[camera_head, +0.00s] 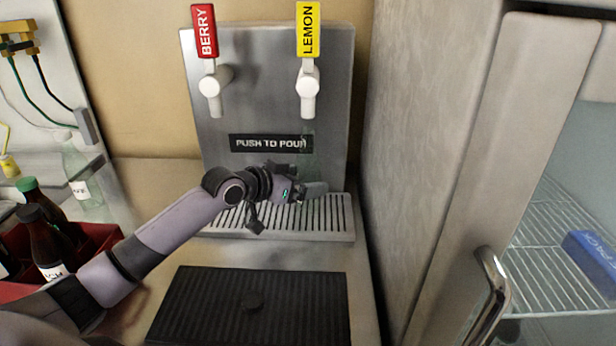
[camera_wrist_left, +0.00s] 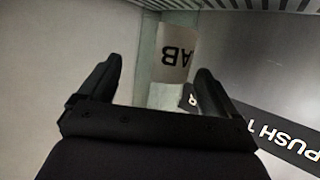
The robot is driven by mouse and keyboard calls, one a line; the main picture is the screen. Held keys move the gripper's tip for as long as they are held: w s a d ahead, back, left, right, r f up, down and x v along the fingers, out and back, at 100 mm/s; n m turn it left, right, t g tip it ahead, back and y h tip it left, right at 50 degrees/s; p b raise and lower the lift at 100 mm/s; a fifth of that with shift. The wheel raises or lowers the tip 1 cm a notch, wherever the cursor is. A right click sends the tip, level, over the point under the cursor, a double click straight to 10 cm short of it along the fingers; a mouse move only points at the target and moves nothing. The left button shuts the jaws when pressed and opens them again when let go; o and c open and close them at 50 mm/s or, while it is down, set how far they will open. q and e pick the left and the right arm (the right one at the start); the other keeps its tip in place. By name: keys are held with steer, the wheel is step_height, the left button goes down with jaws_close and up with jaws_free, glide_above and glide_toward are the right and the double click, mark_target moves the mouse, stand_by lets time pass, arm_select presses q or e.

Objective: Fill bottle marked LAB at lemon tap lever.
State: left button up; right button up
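A clear bottle (camera_head: 307,146) is faint under the lemon tap (camera_head: 309,82), in front of the metal panel, partly hidden by my left gripper (camera_head: 314,189). In the left wrist view its white label (camera_wrist_left: 180,46) reads LAB, upside down in that picture. My left gripper (camera_wrist_left: 160,90) has its fingers spread apart there, with the label showing beyond and nearer the right finger. No firm contact with the glass can be seen. The yellow LEMON lever (camera_head: 308,30) stands upright above the tap. My right gripper is not in view.
A red BERRY lever (camera_head: 204,31) stands to the left. A slotted drip tray (camera_head: 335,225) lies below the taps and a black ribbed mat (camera_head: 200,310) in front. A red crate (camera_head: 98,238) with dark bottles and another clear bottle (camera_head: 82,172) are left. A fridge door (camera_head: 490,170) bounds the right.

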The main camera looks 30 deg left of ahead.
arm_select(q)
steer(key=shift+s, duration=0.15)
steer(key=v, duration=0.6)
steer(key=shift+s+r+b, duration=0.2)
steer(key=shift+s+b, duration=0.15)
steer(key=shift+s+a, duration=0.1)
steer(key=shift+a, duration=0.05)
